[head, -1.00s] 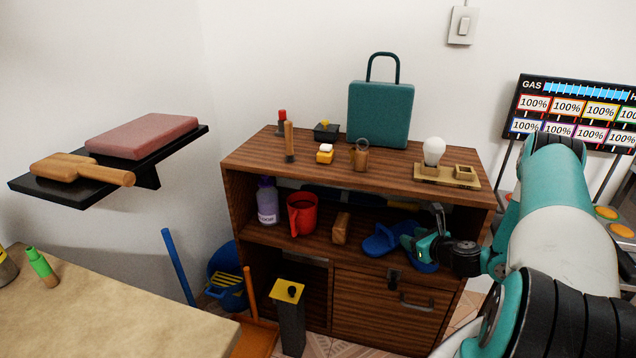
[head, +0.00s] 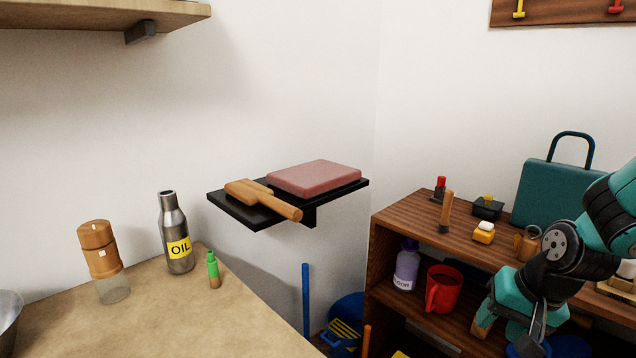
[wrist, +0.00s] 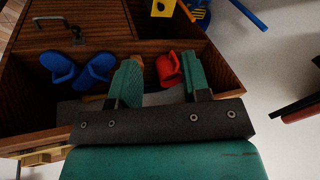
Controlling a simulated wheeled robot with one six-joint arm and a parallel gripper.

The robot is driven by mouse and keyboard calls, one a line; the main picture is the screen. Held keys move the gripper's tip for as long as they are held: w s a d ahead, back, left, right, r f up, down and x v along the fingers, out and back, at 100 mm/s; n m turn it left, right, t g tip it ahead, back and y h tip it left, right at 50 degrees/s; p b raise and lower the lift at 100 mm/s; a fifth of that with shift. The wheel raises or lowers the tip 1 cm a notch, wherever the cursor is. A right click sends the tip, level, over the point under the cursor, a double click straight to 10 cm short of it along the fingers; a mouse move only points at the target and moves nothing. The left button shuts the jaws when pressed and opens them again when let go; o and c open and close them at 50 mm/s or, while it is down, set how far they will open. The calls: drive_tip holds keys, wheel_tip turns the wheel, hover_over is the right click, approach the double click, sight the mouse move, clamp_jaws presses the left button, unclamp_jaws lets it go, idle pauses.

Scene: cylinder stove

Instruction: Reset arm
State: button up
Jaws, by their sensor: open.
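My gripper (head: 508,312) is at the right of the head view, in front of the wooden cabinet's open shelf. In the wrist view my gripper (wrist: 162,78) shows its two teal fingers spread apart, with nothing held between them. The arm is folded and bent downward at the head view's right edge. Beyond the fingers in the wrist view are the red mug (wrist: 170,68) and a pair of blue slippers (wrist: 78,72). The red mug also shows left of my gripper in the head view (head: 444,289).
The cabinet top (head: 405,217) holds small items and a teal bag (head: 553,192). A purple bottle (head: 405,268) stands on its shelf. A black wall shelf (head: 240,213) carries a pink block (head: 315,177). An oil bottle (head: 175,235) stands on the left counter (head: 230,320).

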drive_tip(key=s+a+r+n+g+y, duration=0.2)
drive_tip(key=s+a+r+n+g, duration=0.1)
drive_tip(key=s+a+r+n, duration=1.15)
wheel_tip(320, 180, up, 13)
drive_tip(key=s+a+m+p, duration=0.1)
drive_tip(key=s+m+p, duration=0.1)
drive_tip(key=p, duration=1.3)
drive_tip(key=shift+s+a, duration=0.15)
drive_tip(key=shift+a, duration=0.1)
drive_tip(key=shift+f+m, duration=0.1)
drive_tip(key=shift+m, duration=0.15)
